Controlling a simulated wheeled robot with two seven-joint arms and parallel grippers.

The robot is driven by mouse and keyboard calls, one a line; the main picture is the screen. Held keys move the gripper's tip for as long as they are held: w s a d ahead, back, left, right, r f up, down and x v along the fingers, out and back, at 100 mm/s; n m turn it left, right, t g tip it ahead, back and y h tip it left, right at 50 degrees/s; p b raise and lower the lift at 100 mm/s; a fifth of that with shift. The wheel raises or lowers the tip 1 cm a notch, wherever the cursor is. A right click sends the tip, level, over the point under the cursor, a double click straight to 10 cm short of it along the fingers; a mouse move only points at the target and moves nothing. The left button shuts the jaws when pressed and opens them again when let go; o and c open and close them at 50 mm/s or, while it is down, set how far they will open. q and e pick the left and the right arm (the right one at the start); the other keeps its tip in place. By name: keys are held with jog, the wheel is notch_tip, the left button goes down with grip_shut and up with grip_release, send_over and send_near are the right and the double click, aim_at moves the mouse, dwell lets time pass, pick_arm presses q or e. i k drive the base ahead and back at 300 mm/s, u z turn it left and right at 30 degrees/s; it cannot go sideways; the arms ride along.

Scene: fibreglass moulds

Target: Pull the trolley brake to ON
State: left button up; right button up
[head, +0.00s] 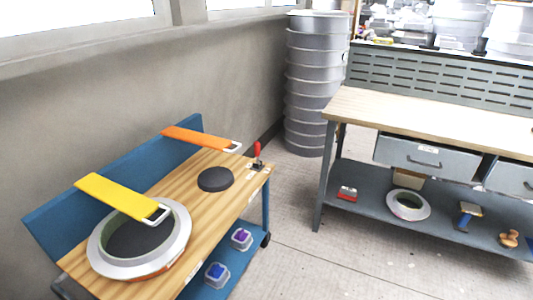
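The trolley (196,196) has a wooden top and a blue frame, and stands on the left along the wall. The brake lever with a red grip (257,150) sits at the far right corner of the trolley top. Its grip stands about upright on a dark base (257,166). Small pale labels lie beside that base, too small to read. Neither of my grippers is in view.
On the trolley are a ring-shaped mould (176,247), a black disc (215,179), a yellow strip (113,194) and an orange strip (196,137). A workbench (430,117) stands right, with floor between. Stacked grey moulds (314,90) stand behind.

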aim_at(255, 144)
jog(key=z, duration=0.45)
jog(key=i, duration=0.55)
jog(key=z, duration=0.6)
jog(key=i, duration=1.25)
jog(key=u, duration=0.65)
jog(key=i, duration=0.35)
jog(key=u, duration=0.25)
